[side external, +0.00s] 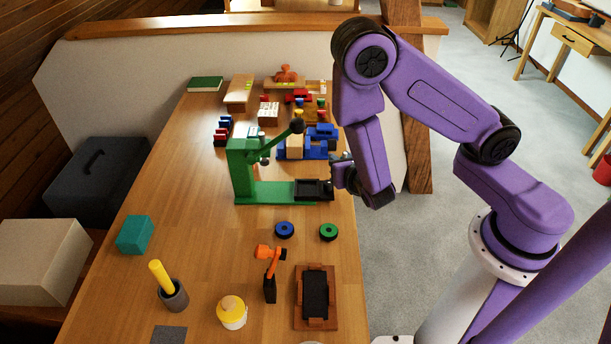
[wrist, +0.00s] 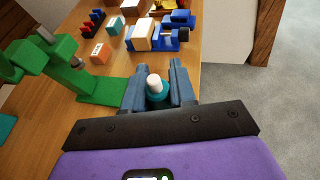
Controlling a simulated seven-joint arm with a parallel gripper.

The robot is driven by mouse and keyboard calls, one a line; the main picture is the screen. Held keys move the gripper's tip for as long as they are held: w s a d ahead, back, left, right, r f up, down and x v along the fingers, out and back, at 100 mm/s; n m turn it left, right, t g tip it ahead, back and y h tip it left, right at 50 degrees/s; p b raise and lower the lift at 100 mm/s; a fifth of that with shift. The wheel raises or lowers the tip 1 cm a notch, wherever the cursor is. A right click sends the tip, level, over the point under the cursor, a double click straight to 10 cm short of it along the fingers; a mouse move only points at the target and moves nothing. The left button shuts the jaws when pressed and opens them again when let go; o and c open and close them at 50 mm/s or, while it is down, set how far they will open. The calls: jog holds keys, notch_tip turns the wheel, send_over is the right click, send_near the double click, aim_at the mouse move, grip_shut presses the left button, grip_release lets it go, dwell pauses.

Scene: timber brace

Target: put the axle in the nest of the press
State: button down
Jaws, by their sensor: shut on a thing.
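The green press (side external: 245,165) stands on the table, with a lever ending in a dark ball and a flat green base. A dark tray-like block (side external: 313,189), apparently the nest, sits at the right end of this base. My gripper (side external: 341,172) is beside that block, at its right. In the wrist view my gripper (wrist: 157,84) is shut on the axle (wrist: 154,82), a piece with a white top and a teal collar. The press (wrist: 50,65) shows there at the left. The fingers hide the nest in that view, and the axle is not clear in the side view.
A blue ring (side external: 284,230) and a green ring (side external: 328,232) lie in front. An orange-headed tool (side external: 269,270) and a brown tray (side external: 301,312) stand nearer. The table left of the press is mostly clear.

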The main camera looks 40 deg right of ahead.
jog(key=shift+w+f, duration=0.8)
jog(key=shift+w, duration=1.05)
send_over(305, 185)
jog(key=s, duration=0.1)
notch_tip(305, 185, down, 6)
jog(key=shift+d+r, duration=0.1)
jog(key=shift+d, duration=0.05)
jog(key=shift+w+f, duration=0.5)
jog(key=shift+f, duration=1.7)
jog(key=shift+f, duration=0.1)
jog(key=c, duration=0.9)
grip_release()
